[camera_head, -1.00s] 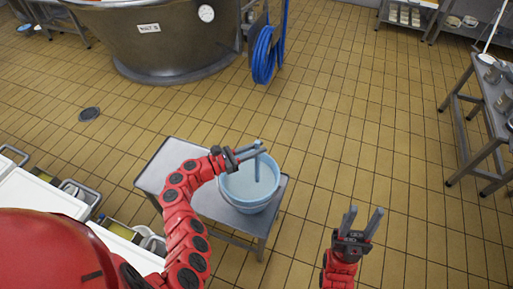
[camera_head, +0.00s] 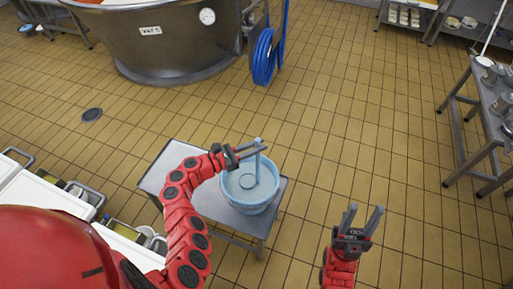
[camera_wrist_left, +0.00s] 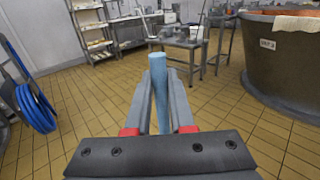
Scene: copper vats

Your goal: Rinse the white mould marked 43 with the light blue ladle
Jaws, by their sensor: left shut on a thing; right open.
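My left gripper (camera_head: 256,151) is shut on the handle of the light blue ladle (camera_head: 258,165), above the light blue bucket (camera_head: 250,208). The ladle's handle stands nearly upright and its round bowl shows inside the bucket. In the left wrist view the handle (camera_wrist_left: 160,84) stands between the fingers of the left gripper (camera_wrist_left: 160,98). My right gripper (camera_head: 363,221) is open and empty over the floor, right of the bucket. I cannot make out a white mould marked 43 in these views.
The bucket stands on a low grey metal table (camera_head: 160,173). White containers (camera_head: 48,200) are at the left. A large vat (camera_head: 165,45) and a blue hose (camera_head: 264,58) are at the back. A table with metal vessels (camera_head: 490,95) is at the right. Tiled floor between is clear.

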